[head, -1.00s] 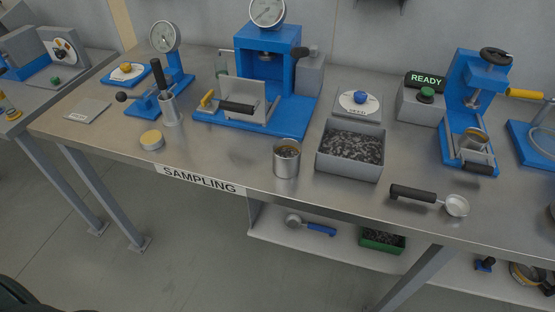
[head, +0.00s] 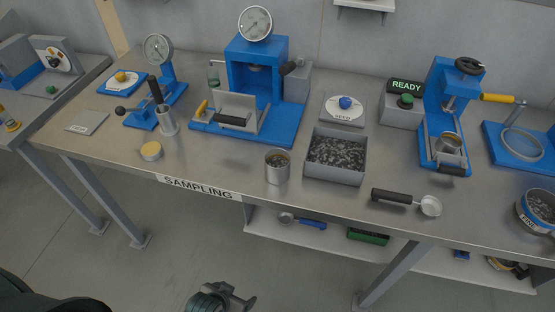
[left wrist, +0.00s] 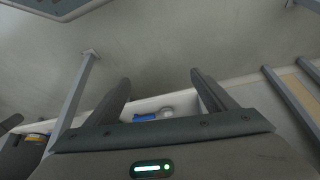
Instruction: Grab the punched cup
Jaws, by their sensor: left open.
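A steel cup (head: 277,168) stands upright near the front edge of the bench, left of the grey tray of dark granules, with some contents inside. A second metal cup (head: 447,143) sits in the blue press at the right. I cannot make out punched holes on either cup, so I cannot tell which is the punched one. My left gripper (head: 236,300) is low in front of the bench, below and apart from both cups. In the left wrist view the left gripper (left wrist: 160,88) has its fingers wide apart with nothing between them. My right gripper is not in view.
The blue presses (head: 262,85) stand behind. A lower shelf (head: 330,234) holds a blue-handled tool (head: 302,220) and a green box (head: 368,237).

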